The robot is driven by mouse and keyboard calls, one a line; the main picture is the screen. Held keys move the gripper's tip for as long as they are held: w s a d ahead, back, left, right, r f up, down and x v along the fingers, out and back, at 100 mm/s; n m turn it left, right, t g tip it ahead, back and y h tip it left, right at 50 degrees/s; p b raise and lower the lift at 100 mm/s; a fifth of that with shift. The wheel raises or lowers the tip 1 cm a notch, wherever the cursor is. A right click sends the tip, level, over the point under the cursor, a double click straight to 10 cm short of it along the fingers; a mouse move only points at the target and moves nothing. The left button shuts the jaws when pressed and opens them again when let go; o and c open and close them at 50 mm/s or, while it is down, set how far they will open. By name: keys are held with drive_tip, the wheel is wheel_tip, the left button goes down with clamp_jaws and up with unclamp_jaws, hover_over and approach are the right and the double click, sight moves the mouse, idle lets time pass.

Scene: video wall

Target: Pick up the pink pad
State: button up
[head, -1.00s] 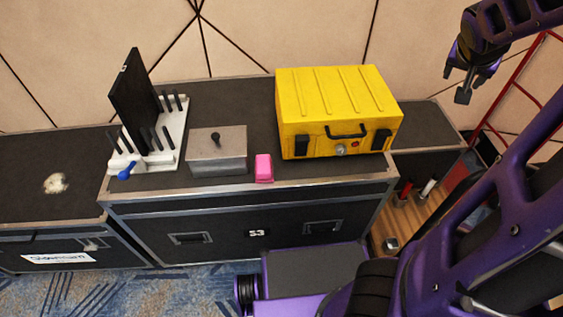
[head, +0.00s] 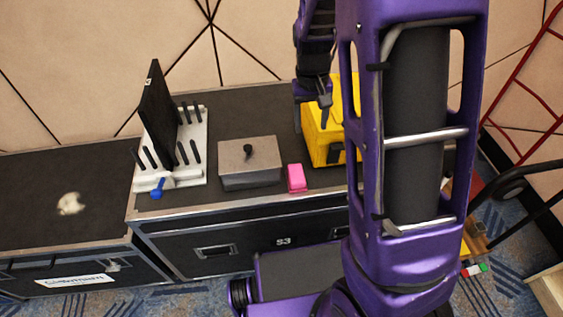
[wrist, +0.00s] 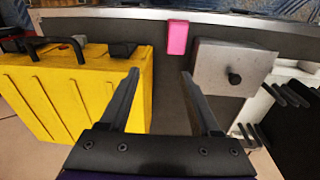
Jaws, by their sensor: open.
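The pink pad (head: 296,178) is a small block near the front edge of the black case top, just right of a grey metal box. In the wrist view the pink pad (wrist: 177,37) lies beyond my fingertips, between the yellow case and the grey box. My gripper (wrist: 160,75) is open and empty, its two fingers apart. In the head view my gripper (head: 325,115) hangs above the case top, behind the pad and in front of part of the yellow case.
The yellow case (head: 318,148) is partly hidden by my arm. The grey box (head: 250,165) with a black knob stands close to the pad. A white rack (head: 195,160) with black pegs, a black panel (head: 160,110) and a blue-handled item (head: 157,190) stand at the left.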

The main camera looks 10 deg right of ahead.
drive_tip(key=a+f, duration=0.3)
drive_tip(key=b, duration=0.1)
hover_over(297, 175)
drive_tip(key=shift+y, duration=0.3)
drive_tip(key=f, duration=0.9)
drive_tip(key=shift+w+a+f, duration=0.1)
drive_tip(key=shift+w+f, duration=0.1)
drive_tip(key=shift+w, duration=0.15)
drive_tip(key=f, duration=0.5)
drive_tip(key=shift+s+f+b, duration=0.15)
drive_tip(key=shift+s+b, duration=0.25)
drive_tip(key=shift+f, duration=0.4)
clamp_jaws()
drive_tip(key=shift+r, duration=0.15)
